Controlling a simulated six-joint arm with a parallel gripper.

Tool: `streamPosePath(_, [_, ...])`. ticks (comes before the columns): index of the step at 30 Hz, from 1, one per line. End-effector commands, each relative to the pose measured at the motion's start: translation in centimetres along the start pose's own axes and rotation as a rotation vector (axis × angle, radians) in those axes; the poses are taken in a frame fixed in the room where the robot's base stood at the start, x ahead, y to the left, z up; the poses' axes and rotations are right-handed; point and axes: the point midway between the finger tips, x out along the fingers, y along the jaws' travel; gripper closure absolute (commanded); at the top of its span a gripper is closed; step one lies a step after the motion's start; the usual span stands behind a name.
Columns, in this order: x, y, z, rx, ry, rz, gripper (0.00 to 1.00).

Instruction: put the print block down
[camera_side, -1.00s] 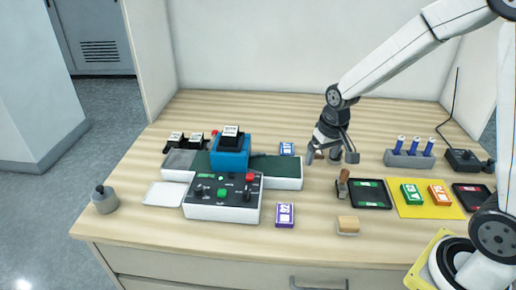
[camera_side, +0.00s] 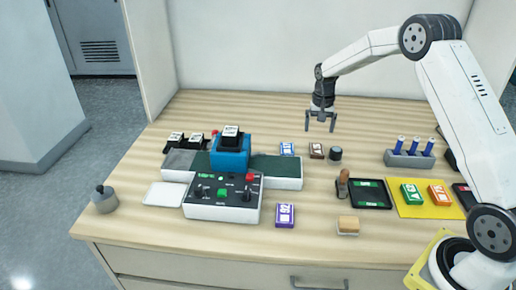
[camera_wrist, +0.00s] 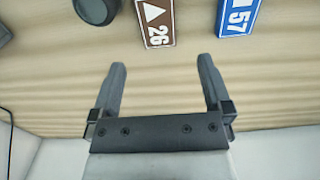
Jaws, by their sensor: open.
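Several labelled blocks lie on the table, and I cannot tell for sure which one the task calls the print block. A brown block (camera_side: 317,151) with a triangle and "26" lies flat on the bare wood at the back; it also shows in the wrist view (camera_wrist: 156,22). A blue block (camera_side: 287,149) marked "57" lies to its left and shows at the top of the wrist view (camera_wrist: 237,16). My gripper (camera_side: 321,127) is open and empty, raised above the table near the brown block. Its two fingers (camera_wrist: 160,75) are spread with nothing between them.
A black round piece (camera_side: 335,153) stands just right of the brown block. The blue machine (camera_side: 230,152) and control box (camera_side: 222,198) are at left. A purple block (camera_side: 285,215) lies in front. A yellow mat (camera_side: 448,211), a black tray (camera_side: 386,203) and a rack (camera_side: 409,160) are at right.

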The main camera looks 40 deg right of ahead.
Motion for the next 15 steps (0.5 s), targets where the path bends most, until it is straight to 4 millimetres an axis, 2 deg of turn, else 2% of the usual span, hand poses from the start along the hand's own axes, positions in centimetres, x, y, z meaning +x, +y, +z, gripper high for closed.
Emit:
streamPosePath(5, [0.2,0.0,-0.1,0.002,-0.001,0.001,0.00])
streamPosePath(15, [2.5,0.0,0.0,0.001,-0.001,0.000,0.00])
